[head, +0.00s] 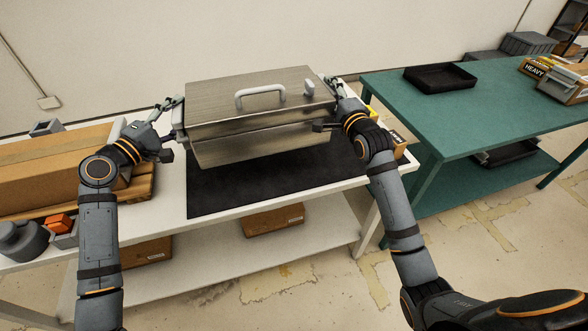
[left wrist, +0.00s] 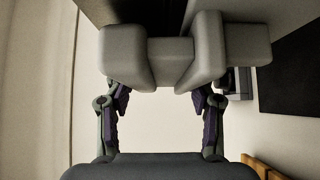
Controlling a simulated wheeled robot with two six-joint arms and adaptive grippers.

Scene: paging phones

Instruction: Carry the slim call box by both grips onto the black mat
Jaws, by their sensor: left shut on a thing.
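The slim call box (head: 236,103) is a brushed metal case with a pale handle on its lid. It is level over the back part of the black mat (head: 240,193) on the white table; the gap beneath it is hard to judge. My left gripper (head: 174,131) is at the box's left end. In the left wrist view its fingers (left wrist: 160,105) are shut on a pale grey grip (left wrist: 172,62). My right gripper (head: 330,97) is at the box's right end, by a pale grip (head: 309,87); its finger closure is not clear.
A cardboard box (head: 50,170) on a wooden pallet, a grey pot (head: 20,240) and an orange item stand on the left of the white table (head: 310,190). A green table (head: 440,125) with a black tray (head: 440,78) stands to the right. The mat's front is clear.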

